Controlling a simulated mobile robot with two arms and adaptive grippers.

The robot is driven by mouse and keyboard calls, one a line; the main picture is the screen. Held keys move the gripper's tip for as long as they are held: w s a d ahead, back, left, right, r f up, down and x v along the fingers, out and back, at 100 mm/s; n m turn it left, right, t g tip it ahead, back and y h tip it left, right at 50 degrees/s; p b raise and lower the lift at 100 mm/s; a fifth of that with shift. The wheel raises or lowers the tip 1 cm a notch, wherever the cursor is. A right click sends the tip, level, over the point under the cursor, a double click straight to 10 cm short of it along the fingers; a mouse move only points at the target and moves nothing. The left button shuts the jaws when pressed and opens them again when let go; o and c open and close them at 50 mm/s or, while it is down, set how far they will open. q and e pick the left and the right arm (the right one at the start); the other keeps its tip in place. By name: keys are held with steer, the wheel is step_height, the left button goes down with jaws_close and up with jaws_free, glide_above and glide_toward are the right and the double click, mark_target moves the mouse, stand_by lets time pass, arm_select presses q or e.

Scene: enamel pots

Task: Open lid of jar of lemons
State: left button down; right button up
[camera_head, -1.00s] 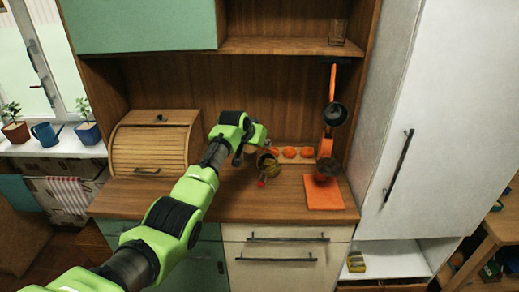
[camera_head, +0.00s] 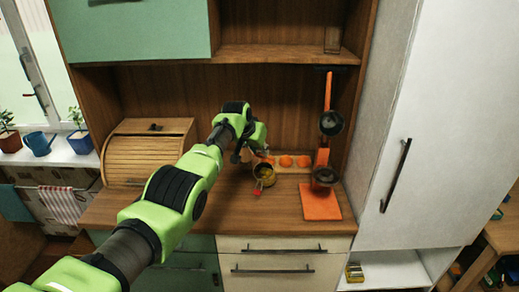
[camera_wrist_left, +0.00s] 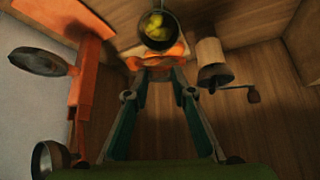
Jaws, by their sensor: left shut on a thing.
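The jar of lemons (camera_head: 265,176) stands on the wooden counter, with yellow showing in its mouth and a small red part at its front. In the left wrist view the round dark jar (camera_wrist_left: 158,28) is at the top centre, with yellow lemons inside, just beyond the fingertips. My left gripper (camera_head: 257,152) is just behind and above the jar in the head view. In the left wrist view its fingers (camera_wrist_left: 158,72) come together on a small thing, blurred against orange shapes. I cannot tell if this is the lid. My right gripper is not in view.
Orange round things (camera_head: 286,161) sit in a row behind the jar. A wooden bread box (camera_head: 145,155) is left. A mill (camera_wrist_left: 211,62) shows beside the fingers. The front counter is clear.

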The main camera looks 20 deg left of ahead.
arm_select(q)
steer(key=shift+s+a+f, duration=0.1)
steer(key=shift+s+f, duration=0.15)
steer(key=shift+f, duration=0.3)
stand_by(0.4)
steer(key=c, duration=1.7)
jaws_free()
steer(key=shift+w+r, duration=0.1)
steer(key=shift+w, duration=0.2)
steer(key=shift+v, duration=5.95)
steer(key=shift+w, duration=0.1)
